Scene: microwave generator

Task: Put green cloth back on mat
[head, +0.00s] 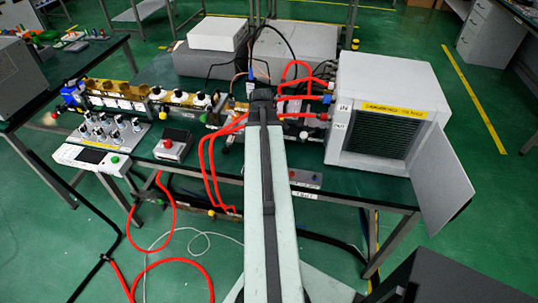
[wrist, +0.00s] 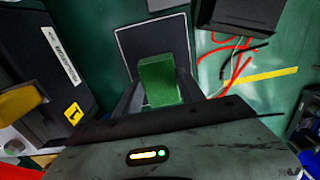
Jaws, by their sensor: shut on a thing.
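The green cloth (wrist: 160,80) is a small folded block in the middle of the wrist view. My gripper (wrist: 159,92) is shut on it, with a dark finger on each side. Behind the cloth is a dark grey rectangle (wrist: 136,45) with a pale edge. It may be the mat, but I cannot tell for sure. The cloth overlaps its lower part in the picture, and I cannot tell whether they touch. In the head view my arm covers the middle of the bench, and the cloth and gripper cannot be made out.
In the wrist view a dark labelled box (wrist: 55,55) stands at left and another dark box (wrist: 240,16) at upper right. Red cables (wrist: 228,62) lie at right. In the head view a white cabinet (head: 385,75) with an open door (head: 442,180) stands right of my arm.

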